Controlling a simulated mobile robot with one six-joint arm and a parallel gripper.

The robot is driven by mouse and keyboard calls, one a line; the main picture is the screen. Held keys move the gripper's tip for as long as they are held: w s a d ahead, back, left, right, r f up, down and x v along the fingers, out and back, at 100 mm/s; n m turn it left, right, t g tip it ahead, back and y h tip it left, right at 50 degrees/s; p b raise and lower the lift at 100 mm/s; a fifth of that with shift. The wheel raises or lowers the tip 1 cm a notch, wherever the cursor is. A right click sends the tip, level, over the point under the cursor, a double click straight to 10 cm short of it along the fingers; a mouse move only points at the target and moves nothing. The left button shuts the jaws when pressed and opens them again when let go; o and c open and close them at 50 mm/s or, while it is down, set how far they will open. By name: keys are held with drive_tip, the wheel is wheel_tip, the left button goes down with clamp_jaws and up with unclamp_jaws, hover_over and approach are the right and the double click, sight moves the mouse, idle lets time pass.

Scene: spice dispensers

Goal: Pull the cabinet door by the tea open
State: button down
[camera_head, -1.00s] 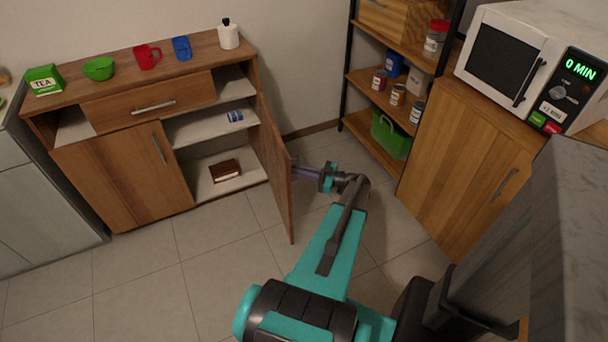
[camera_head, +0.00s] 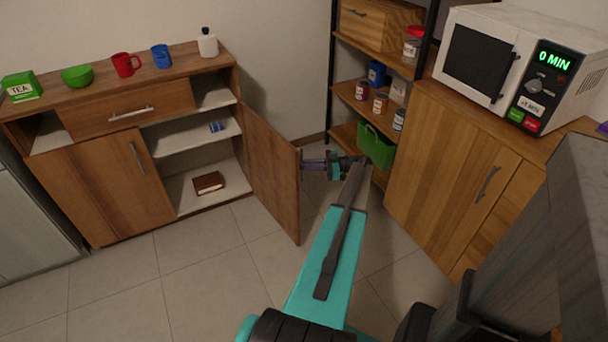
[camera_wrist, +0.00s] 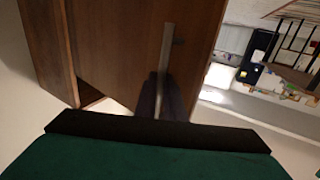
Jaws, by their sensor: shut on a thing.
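The wooden cabinet (camera_head: 95,184) stands at the left with a green tea box (camera_head: 21,87) on the left end of its top. Its right door (camera_head: 270,172) stands wide open, its inner face towards the head camera. Its left door is closed. My gripper (camera_head: 304,164) is at the outer side of the open door. In the wrist view my gripper's fingers (camera_wrist: 160,97) are shut on the door's upright metal handle (camera_wrist: 167,48), with the door's wooden face (camera_wrist: 112,45) behind. The lower part of the handle is hidden between the fingers.
A brown book (camera_head: 208,182) and a small blue-and-white can (camera_head: 217,126) lie inside the open cabinet. A shelf rack with a green bin (camera_head: 376,147) stands behind my gripper. A wooden cabinet (camera_head: 447,165) with a microwave (camera_head: 490,60) is at the right. The floor before the door is clear.

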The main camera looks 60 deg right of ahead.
drive_tip(key=shift+s+d+r+b, duration=0.1)
drive_tip(key=shift+d+b, duration=0.2)
drive_tip(key=shift+d, duration=0.2)
drive_tip(key=shift+s+d+r+b, duration=0.1)
drive_tip(key=shift+d+b, duration=0.15)
drive_tip(key=shift+d, duration=0.2)
drive_tip(key=c, duration=2.1)
unclamp_jaws()
drive_tip(key=shift+s+a, duration=0.1)
drive_tip(key=shift+f, duration=0.15)
drive_tip(key=shift+s+f, duration=0.1)
